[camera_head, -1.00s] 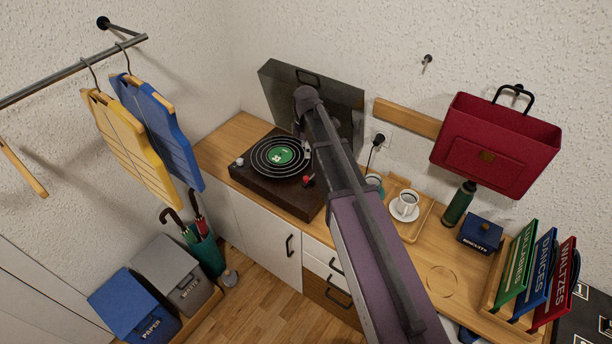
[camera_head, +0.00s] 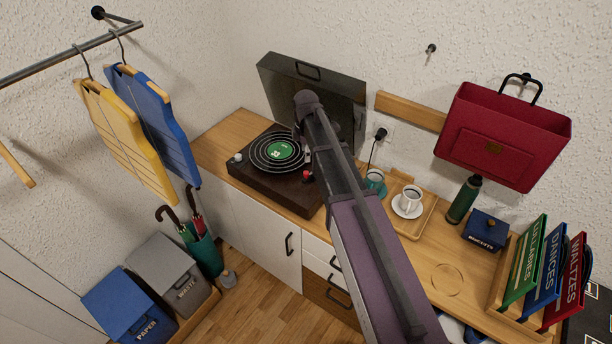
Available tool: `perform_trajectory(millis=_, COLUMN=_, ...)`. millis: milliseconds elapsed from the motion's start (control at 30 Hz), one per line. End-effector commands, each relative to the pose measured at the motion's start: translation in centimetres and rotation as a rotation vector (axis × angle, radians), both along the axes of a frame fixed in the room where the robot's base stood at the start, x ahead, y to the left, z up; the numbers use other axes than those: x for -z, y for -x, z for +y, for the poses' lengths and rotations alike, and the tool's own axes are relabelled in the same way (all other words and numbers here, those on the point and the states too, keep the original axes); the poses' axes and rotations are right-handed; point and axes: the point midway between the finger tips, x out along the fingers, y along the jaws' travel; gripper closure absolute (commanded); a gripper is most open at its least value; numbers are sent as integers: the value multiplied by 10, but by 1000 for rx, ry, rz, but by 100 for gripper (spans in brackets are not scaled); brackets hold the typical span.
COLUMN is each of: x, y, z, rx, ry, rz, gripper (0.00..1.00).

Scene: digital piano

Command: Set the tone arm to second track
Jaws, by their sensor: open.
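The record player (camera_head: 265,188) is a dark wooden box on the left part of the wooden sideboard. A black record (camera_head: 259,150) with pale rings and a green label (camera_head: 281,150) lies on it. A pale knob stands at its left corner and a red knob (camera_head: 307,176) at its right side. A small light part at the platter's right edge may be the tone arm; my arm covers most of that area, so its position over the tracks cannot be told. My arm rises from the lower right and bends above the player. My gripper is hidden behind it.
The dark lid (camera_head: 340,95) stands open behind the player. To the right are a teal cup (camera_head: 376,181), a white cup (camera_head: 410,198) on a tray, a green bottle (camera_head: 463,200), a blue biscuit box (camera_head: 485,231) and a record rack. A red bag (camera_head: 500,140) hangs above.

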Motion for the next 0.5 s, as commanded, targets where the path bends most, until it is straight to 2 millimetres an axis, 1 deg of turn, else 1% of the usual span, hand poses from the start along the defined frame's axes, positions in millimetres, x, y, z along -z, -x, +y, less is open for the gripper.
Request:
perform_trajectory(millis=33, x=8, y=0, z=0, rx=0, ry=0, rz=0, gripper=35)
perform_trajectory(millis=500, x=44, y=0, z=0, rx=0, ry=0, rz=0, gripper=35)
